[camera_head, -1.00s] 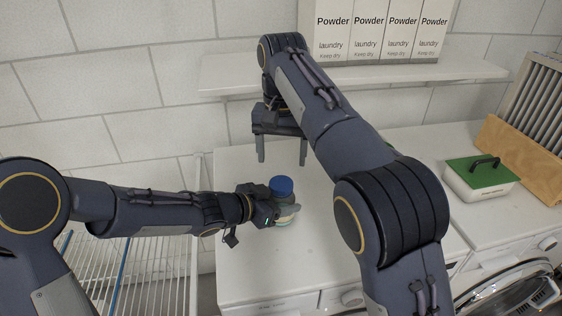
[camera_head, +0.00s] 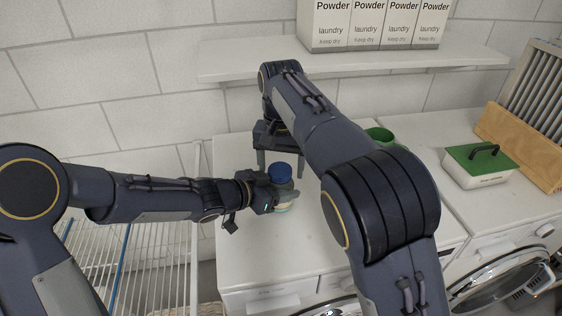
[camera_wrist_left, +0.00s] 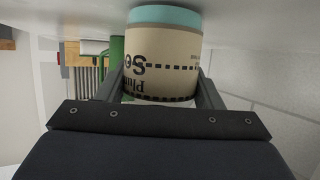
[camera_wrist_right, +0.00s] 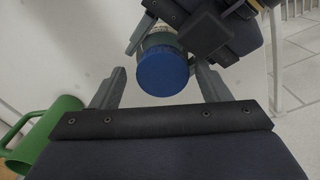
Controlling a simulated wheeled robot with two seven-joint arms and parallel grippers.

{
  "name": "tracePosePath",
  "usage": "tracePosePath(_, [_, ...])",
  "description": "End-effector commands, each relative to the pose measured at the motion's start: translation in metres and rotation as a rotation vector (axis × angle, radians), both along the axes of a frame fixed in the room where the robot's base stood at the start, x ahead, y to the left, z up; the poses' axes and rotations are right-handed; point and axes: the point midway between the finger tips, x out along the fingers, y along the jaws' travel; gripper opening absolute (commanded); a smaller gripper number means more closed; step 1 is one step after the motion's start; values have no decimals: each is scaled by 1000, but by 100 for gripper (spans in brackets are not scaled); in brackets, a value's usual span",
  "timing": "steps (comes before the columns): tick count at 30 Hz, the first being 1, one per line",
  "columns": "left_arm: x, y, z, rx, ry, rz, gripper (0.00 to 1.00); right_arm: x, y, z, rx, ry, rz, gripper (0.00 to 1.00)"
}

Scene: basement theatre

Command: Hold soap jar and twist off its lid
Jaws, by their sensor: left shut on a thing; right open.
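The soap jar (camera_head: 283,196) stands on the white machine top, with its blue lid (camera_head: 280,172) on. In the left wrist view the jar's cream label (camera_wrist_left: 162,60) with black print sits between the fingers. My left gripper (camera_head: 283,190) is shut around the jar's body from the left. My right gripper (camera_head: 275,162) is open and points down, just behind the lid in the head view. In the right wrist view the blue lid (camera_wrist_right: 163,70) shows between and beyond the open right fingers (camera_wrist_right: 160,88).
A green mug (camera_head: 380,136) stands behind my right arm and shows in the right wrist view (camera_wrist_right: 42,135). A green-lidded box (camera_head: 478,165) and a washboard (camera_head: 527,125) are at right. Powder boxes (camera_head: 385,25) stand on the shelf. A wire rack (camera_head: 130,265) is at left.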

Motion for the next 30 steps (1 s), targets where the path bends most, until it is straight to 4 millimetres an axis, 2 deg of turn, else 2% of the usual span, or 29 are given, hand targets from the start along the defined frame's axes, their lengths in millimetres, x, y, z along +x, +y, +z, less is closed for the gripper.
tracePosePath(1, [0, 0, -1, 2, 1, 1, 0, 0, 0, 0, 0, 0, 0, 66])
tracePosePath(11, [0, 1, 0, 1, 1, 2, 0, 0, -1, 0, -2, 0, -1, 23])
tracePosePath(14, [1, 1, 0, 0, 1, 4, 0, 0, -2, 0, -2, 1, 33, 23])
tracePosePath(19, [1, 2, 0, 1, 1, 4, 0, 1, -3, 0, -3, 1, 223, 23])
tracePosePath(30, [1, 2, 0, 1, 1, 5, 0, 1, -2, 0, -4, 2, 217, 23])
